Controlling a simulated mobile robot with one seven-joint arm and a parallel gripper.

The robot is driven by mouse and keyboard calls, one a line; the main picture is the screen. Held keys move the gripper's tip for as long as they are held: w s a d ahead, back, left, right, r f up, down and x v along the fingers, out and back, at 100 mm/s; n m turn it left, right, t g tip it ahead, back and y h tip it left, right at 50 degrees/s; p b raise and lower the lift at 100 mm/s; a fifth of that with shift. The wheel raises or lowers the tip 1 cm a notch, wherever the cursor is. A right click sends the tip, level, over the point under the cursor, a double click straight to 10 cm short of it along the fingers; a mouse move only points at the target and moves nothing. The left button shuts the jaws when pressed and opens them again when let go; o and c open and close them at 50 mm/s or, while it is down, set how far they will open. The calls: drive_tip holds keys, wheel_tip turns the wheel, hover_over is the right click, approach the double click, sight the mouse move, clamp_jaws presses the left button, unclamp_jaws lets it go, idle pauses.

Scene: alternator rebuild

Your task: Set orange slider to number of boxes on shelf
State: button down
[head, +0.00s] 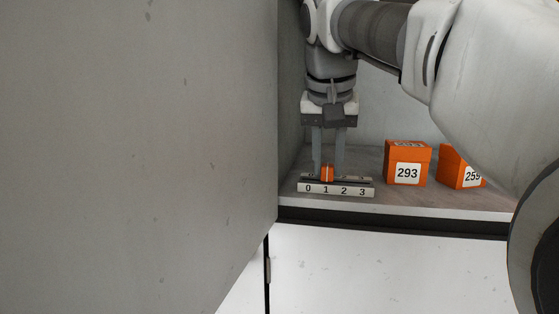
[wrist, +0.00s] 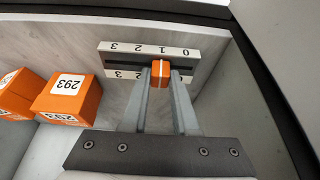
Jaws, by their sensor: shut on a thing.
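The orange slider (head: 327,174) sits in a scale block (head: 335,190) marked 0, 1, 2, 3 on the shelf. It stands in line with the 1; in the wrist view the slider (wrist: 160,74) also lines up with the 1. My gripper (head: 328,170) points down and is shut on the slider, one finger on each side. Two orange boxes show on the shelf: one labelled 293 (head: 407,165) and one labelled 259 (head: 461,168), to the right of the block. My arm partly covers the 259 box in the head view.
A large grey panel (head: 140,140) fills the left of the head view, beside the shelf opening. The shelf (head: 440,199) has a dark front edge with white cabinet fronts (head: 390,270) below. Bare shelf lies between the block and the boxes.

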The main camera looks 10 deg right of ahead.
sight(364, 182)
idle(0.9)
drive_tip(key=shift+s+d, duration=0.3)
drive_tip(key=shift+d, duration=0.7)
drive_tip(key=shift+s+d, duration=0.35)
drive_tip(key=shift+d, duration=0.65)
drive_tip(key=shift+s+d, duration=0.3)
drive_tip(key=shift+d, duration=0.7)
drive_tip(key=c, duration=0.7)
unclamp_jaws()
drive_tip(key=shift+s+d, duration=0.1)
drive_tip(key=shift+d, duration=0.05)
drive_tip(key=p+v, duration=0.4)
drive_tip(key=v, duration=1.3)
drive_tip(key=shift+s+r+p, duration=0.1)
drive_tip(key=shift+r+p, duration=0.1)
drive_tip(key=shift+p, duration=0.15)
